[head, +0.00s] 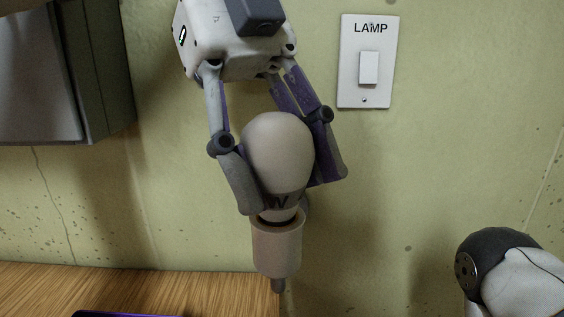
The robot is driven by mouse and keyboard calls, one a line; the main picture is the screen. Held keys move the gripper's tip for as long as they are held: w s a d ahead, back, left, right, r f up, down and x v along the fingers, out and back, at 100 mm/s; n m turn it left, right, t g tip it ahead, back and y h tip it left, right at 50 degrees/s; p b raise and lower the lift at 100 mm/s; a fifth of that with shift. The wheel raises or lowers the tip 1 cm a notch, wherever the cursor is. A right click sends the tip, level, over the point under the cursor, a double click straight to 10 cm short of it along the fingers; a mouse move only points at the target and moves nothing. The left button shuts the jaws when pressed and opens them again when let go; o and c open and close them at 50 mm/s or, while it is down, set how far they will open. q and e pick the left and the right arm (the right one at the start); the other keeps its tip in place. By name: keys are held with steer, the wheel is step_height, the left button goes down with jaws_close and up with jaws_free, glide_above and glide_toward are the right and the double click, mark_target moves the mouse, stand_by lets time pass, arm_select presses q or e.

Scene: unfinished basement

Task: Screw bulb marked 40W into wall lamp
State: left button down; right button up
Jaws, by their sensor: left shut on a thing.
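A pale, frosted bulb (277,150) stands upright with its round glass end up. A dark "W" shows low on its glass; the rest of the marking is hidden or unreadable. My left gripper (286,190) reaches down from above and is shut on the bulb, one finger on each side. The wall lamp's beige socket cup (277,248) is directly under the bulb, with a short dark stem below it. The bulb's neck meets the cup's opening; I cannot tell how deep the base sits. My right gripper is out of view.
A white switch plate (365,92) marked "LAMP" is on the green wall at upper right. A grey metal box (95,70) is at upper left. A wooden surface (150,288) with a dark, purple-edged object (125,314) is at lower left.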

arm_select(q)
steer(key=shift+w+a+f+m, duration=0.1)
steer(key=shift+w+m, duration=0.05)
steer(key=shift+m, duration=0.15)
steer(key=shift+w+a+f+m+g+y, duration=0.15)
steer(key=shift+m+g+y, duration=0.25)
steer(key=shift+m+y, duration=0.5)
steer(key=shift+m, duration=0.7)
steer(key=c, duration=1)
jaws_free()
steer(key=shift+a, duration=0.1)
steer(key=shift+o, duration=1.4)
steer(key=shift+w+a, duration=0.25)
steer(key=shift+a, duration=0.05)
steer(key=shift+o, duration=0.2)
steer(key=shift+s+d, duration=0.2)
